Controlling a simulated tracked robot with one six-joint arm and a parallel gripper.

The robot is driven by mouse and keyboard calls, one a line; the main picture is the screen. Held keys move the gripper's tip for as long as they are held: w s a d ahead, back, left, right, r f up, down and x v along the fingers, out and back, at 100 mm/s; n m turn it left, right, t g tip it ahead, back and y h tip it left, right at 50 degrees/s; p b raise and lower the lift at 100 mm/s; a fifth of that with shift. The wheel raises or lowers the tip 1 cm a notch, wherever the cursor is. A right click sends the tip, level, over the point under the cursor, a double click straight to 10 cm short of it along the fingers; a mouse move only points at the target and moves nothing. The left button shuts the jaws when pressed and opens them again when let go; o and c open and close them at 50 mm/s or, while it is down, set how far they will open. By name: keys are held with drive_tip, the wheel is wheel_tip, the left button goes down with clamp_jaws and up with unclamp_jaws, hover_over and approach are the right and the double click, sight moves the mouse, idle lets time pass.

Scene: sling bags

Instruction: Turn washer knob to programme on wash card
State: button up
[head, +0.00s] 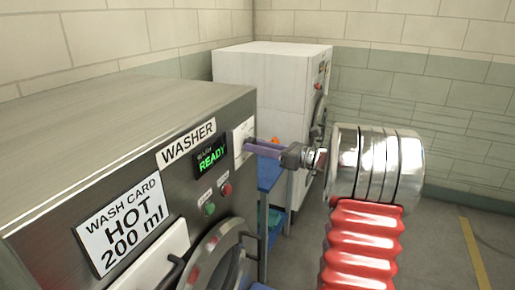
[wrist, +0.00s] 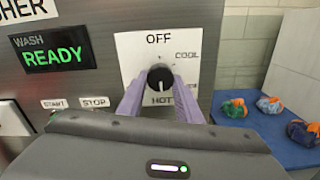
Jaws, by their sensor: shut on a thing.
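The steel washer (head: 130,160) shows a wash card (head: 128,222) reading HOT, 200 ml. Its display (head: 210,155) reads READY. In the wrist view, a round black knob (wrist: 160,77) sits on a white dial plate (wrist: 135,48) with OFF at the top, COOL at upper right and HOT at the bottom. My gripper (wrist: 160,84) is shut on the knob, one purple finger on each side. The fingers also reach the dial plate in the head view. I cannot tell for certain where the knob's pointer aims. Part of the plate is hidden behind the fingers.
START and STOP buttons (head: 209,208) sit left of the dial, above the round door (head: 215,262). A blue table (wrist: 265,135) with several small bundled bags (wrist: 271,104) stands to the right. A white machine (head: 262,85) is behind. The floor at right is open.

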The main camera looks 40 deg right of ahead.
drive_tip(key=shift+f+m, duration=0.25)
drive_tip(key=shift+m, duration=0.15)
drive_tip(key=o, duration=1)
drive_tip(key=shift+r, duration=0.2)
drive_tip(key=shift+o, duration=0.2)
drive_tip(key=v, duration=1.3)
drive_tip(key=shift+s+d, duration=0.2)
drive_tip(key=shift+s, duration=0.1)
